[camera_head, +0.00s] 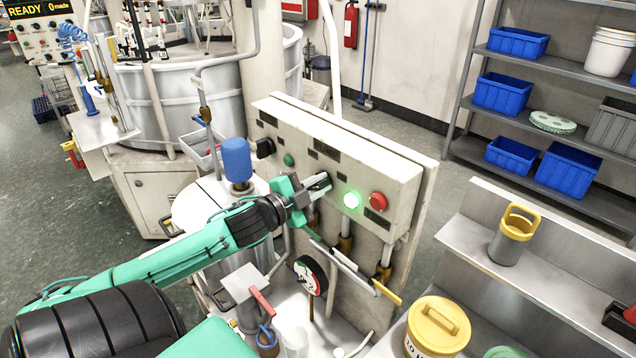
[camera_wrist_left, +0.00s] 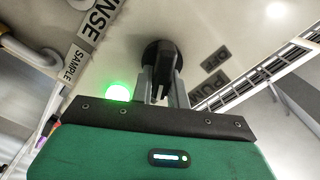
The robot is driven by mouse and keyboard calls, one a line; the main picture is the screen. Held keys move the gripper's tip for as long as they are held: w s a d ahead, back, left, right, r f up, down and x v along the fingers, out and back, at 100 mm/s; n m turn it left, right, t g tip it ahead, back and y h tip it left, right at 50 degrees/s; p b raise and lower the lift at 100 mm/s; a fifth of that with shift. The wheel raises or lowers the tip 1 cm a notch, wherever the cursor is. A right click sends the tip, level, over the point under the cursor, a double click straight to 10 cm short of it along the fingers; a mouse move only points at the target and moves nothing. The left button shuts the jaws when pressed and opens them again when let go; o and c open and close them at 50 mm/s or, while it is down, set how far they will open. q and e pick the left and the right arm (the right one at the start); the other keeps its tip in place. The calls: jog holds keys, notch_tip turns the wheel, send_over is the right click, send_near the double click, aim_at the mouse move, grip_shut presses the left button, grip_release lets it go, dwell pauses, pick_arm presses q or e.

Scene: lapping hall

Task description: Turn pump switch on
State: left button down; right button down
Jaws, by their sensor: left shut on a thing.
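The grey control box (camera_head: 390,165) stands on an upright panel in the middle of the head view. My left gripper (camera_head: 318,186) reaches its front face and hides most of the pump switch there. In the left wrist view, the pump switch (camera_wrist_left: 159,54) is a round black rotary knob with a raised grip. The fingers of my left gripper (camera_wrist_left: 161,88) are shut on that grip. Upside-down labels that seem to read OFF and PUMP are beside the knob. A green lamp (camera_head: 351,200) glows right of the gripper; it also shows in the left wrist view (camera_wrist_left: 118,91). My right gripper is not in view.
On the box are another black knob (camera_head: 265,147), a dark green button (camera_head: 288,160) and a red button (camera_head: 377,201). A pressure gauge (camera_head: 311,275) and pipes with valve handles are below. A blue cylinder (camera_head: 236,160) stands left of the gripper. A steel bench (camera_head: 545,240) is at right.

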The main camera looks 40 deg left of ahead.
pick_arm(q)
jog(key=shift+m, duration=0.3)
jog(key=c, duration=1.4)
grip_release()
jog(key=shift+o, duration=0.2)
jog(key=shift+s+f, duration=0.1)
jog(key=shift+s, duration=0.05)
jog(key=shift+s+f+b, duration=0.1)
jog(key=shift+s+b, duration=0.25)
jog(key=shift+s, duration=0.3)
jog(key=s+a+b, duration=0.1)
jog(key=s+b, duration=0.1)
jog(key=s, duration=1)
jog(key=shift+b, duration=0.3)
